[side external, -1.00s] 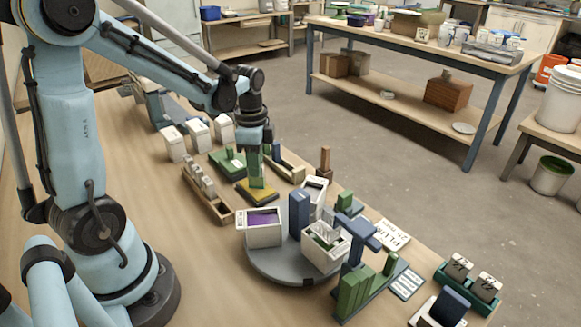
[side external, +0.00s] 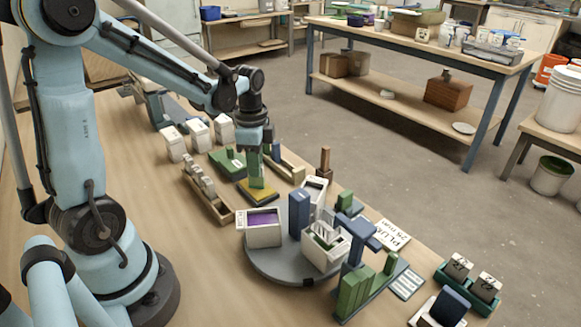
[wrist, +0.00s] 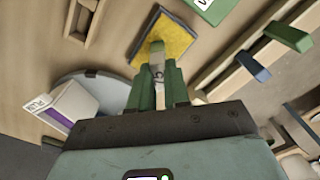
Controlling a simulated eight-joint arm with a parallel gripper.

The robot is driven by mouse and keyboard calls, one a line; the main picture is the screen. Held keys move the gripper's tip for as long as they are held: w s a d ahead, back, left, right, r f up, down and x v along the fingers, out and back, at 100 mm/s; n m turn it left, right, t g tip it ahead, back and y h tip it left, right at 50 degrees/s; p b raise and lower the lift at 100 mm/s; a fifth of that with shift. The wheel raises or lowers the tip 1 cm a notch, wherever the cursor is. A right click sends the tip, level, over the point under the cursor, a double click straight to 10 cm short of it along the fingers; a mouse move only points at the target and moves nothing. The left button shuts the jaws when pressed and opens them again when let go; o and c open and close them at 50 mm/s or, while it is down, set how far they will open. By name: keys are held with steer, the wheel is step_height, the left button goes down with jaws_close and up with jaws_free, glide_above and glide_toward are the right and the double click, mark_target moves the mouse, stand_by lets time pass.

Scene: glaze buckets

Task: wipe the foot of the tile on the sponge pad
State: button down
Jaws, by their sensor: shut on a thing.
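The sponge pad (side external: 243,193) is a yellow slab on a dark base, flat on the bench behind the turntable. It also shows in the wrist view (wrist: 177,42). My gripper (side external: 257,166) points straight down over it. In the wrist view its green fingers (wrist: 157,85) are shut on the tile (wrist: 157,73), a narrow pale piece with a dark letter-like mark. The tile's far end lies over the yellow face of the pad. It looks to be at the pad surface, but I cannot tell whether it touches.
A grey turntable (side external: 268,267) in front carries a purple-filled bucket (side external: 263,233), a blue block (side external: 298,214) and other white buckets. A wooden rack (side external: 219,214) stands left of the pad, a green tray (side external: 222,165) behind it. White containers (side external: 198,135) stand farther back.

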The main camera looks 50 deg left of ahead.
steer(key=shift+a, duration=0.95)
steer(key=shift+d, duration=0.9)
steer(key=shift+d, duration=0.1)
steer(key=shift+d, duration=0.8)
steer(key=shift+a, duration=0.1)
steer(key=shift+a, duration=0.85)
steer(key=shift+a, duration=0.1)
steer(key=shift+a, duration=0.8)
